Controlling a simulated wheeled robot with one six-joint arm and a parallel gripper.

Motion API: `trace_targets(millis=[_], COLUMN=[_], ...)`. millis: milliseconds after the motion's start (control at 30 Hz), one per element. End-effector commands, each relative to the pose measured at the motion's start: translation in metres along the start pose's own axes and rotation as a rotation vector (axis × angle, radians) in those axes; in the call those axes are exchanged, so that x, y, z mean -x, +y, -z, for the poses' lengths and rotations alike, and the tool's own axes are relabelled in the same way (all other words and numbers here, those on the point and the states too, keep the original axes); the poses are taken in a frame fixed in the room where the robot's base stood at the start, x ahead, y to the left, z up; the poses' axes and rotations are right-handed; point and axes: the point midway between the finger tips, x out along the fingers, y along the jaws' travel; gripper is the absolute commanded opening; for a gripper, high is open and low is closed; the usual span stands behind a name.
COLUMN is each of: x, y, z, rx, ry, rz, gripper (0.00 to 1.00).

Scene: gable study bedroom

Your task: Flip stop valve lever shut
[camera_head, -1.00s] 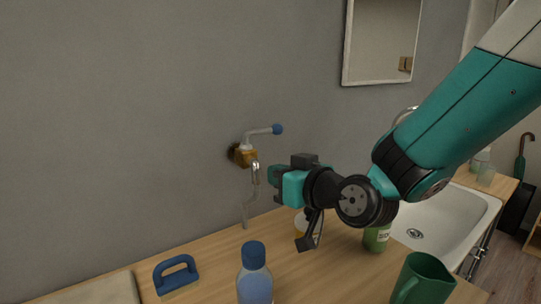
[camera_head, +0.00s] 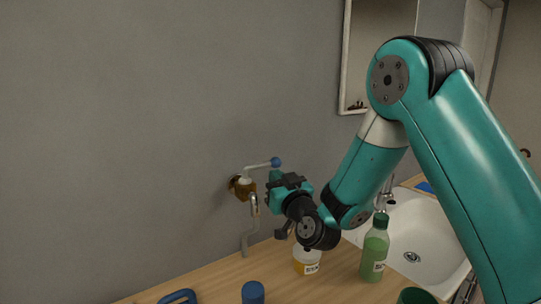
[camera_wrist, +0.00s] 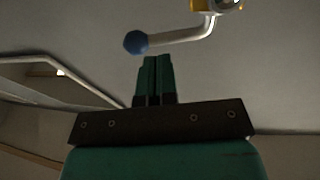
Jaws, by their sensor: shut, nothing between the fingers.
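The stop valve (camera_head: 243,187) has a brass body on the grey wall, with a pipe running down from it. Its lever (camera_head: 258,167) is a pale metal bar that points right and ends in a blue knob (camera_head: 276,162). In the wrist view the lever (camera_wrist: 180,39) and blue knob (camera_wrist: 136,42) show near the top, with part of the valve at the top edge. My gripper (camera_head: 275,190) is just right of the valve, below the knob. In the wrist view its fingers (camera_wrist: 155,62) are together and empty, a little apart from the knob.
Below on the wooden counter (camera_head: 215,283) stand a yellow bottle (camera_head: 306,260), a green bottle (camera_head: 375,250), a blue-capped bottle (camera_head: 253,292) and a blue-handled item (camera_head: 178,297). A white sink (camera_head: 425,235) is at right. A mirror (camera_head: 352,60) hangs on the wall.

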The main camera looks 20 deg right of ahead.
Motion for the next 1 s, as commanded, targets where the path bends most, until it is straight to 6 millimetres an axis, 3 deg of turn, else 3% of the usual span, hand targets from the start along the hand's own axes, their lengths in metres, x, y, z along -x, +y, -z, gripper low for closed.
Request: trace_targets(millis=[33,300,1000], x=[-0.008,-0.031,-0.045], y=[0.0,0.0,0.001], z=[0.007,0.004,0.004], rx=[-0.001,0.0,0.001], ry=[-0.003,-0.001,-0.001], rz=[0.0,0.0,0.0], gripper=[0.0,0.0,0.0])
